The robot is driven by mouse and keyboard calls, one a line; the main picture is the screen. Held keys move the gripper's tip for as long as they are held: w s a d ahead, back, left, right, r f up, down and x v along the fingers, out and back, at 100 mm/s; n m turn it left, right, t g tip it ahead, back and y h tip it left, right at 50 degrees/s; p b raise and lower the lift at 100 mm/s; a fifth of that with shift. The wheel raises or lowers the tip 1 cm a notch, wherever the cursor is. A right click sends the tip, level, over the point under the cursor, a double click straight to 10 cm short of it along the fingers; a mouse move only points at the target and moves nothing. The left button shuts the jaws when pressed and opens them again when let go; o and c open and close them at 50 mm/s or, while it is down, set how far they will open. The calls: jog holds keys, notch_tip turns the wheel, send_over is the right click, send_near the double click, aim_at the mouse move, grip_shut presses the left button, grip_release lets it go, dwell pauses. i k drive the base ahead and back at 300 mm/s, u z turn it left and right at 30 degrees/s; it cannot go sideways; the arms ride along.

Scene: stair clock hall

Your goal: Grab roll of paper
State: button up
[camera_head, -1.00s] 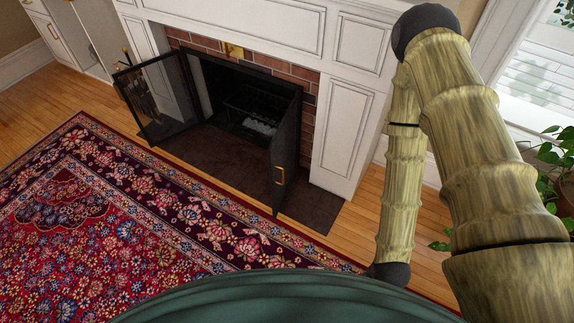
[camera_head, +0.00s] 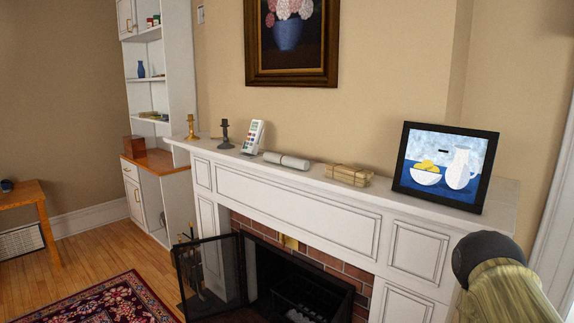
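A roll of paper (camera_head: 287,161), pale grey-white with a darker band around it, lies on its side on the white mantel shelf (camera_head: 330,184). It sits between an upright white remote-like device and a tan bundle. My arm (camera_head: 510,285) shows only in part at the lower right corner. My gripper is not in this view, so whether it is open or shut is hidden.
On the mantel stand two candlesticks (camera_head: 225,134), the white device (camera_head: 253,137), a tied tan bundle (camera_head: 349,174) and a framed still-life picture (camera_head: 445,166). A patterned rug (camera_head: 105,303) lies lower left.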

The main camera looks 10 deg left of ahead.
aim_at(300, 164)
jog(key=u, duration=0.45)
jog(key=k, duration=0.55)
jog(key=u, duration=1.2)
jog(key=i, duration=1.15)
jog(key=z, duration=0.55)
jog(key=i, duration=0.8)
jog(key=z, duration=0.45)
